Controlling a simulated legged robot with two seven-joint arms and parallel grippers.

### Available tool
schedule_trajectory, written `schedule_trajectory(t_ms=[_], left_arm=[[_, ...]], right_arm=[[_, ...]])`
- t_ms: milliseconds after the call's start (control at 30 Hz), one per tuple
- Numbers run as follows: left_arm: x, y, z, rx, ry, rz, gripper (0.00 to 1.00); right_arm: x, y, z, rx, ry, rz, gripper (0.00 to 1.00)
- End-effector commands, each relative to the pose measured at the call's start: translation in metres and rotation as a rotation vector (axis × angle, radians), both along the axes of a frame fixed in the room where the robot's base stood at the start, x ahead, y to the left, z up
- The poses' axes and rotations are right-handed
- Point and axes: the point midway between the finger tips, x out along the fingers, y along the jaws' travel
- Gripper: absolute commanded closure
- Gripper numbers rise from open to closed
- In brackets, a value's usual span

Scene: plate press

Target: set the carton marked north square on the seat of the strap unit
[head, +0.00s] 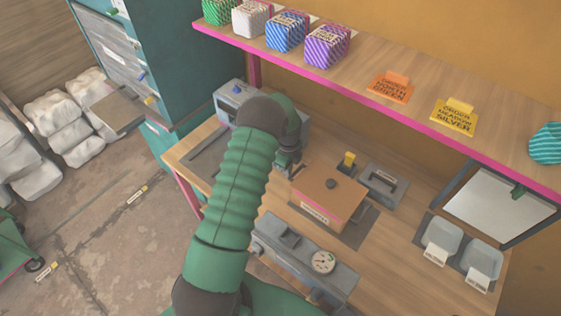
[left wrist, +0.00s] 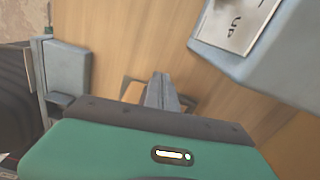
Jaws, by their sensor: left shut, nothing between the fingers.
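A brown carton (head: 325,200) with a dark round knob or spot on top and a pale label on its front sits on a dark grey plate (head: 357,234) on the bench. The label is too small to read. My left gripper (head: 288,168) is beside the carton's far left corner, fingers pointing down, partly hidden by its own arm. In the left wrist view its fingers (left wrist: 162,92) are shut with nothing between them, over bare wood. I cannot tell which grey unit is the strap unit. My right gripper is not in view.
A grey unit (head: 232,95) stands at the back left, and a grey unit with a gauge (head: 304,262) in front. Two grey trays (head: 443,240) are at right. A shelf (head: 360,75) with patterned boxes overhangs the bench. A grey block (left wrist: 245,35) is close in the wrist view.

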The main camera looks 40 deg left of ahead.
Motion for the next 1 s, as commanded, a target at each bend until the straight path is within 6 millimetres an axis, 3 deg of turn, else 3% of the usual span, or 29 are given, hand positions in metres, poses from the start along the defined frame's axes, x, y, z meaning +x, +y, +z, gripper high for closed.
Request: schedule_trajectory(t_ms=[367, 700, 1000], left_arm=[[0.000, -0.003, 0.000, -0.001, -0.001, 0.002, 1.00], [0.010, -0.043, 0.000, 0.000, -0.002, 0.002, 1.00], [0.010, -0.042, 0.000, -0.001, -0.002, 0.002, 1.00]], right_arm=[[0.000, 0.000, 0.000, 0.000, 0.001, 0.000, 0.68], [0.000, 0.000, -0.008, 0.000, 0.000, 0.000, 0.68], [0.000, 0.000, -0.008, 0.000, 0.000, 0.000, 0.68]])
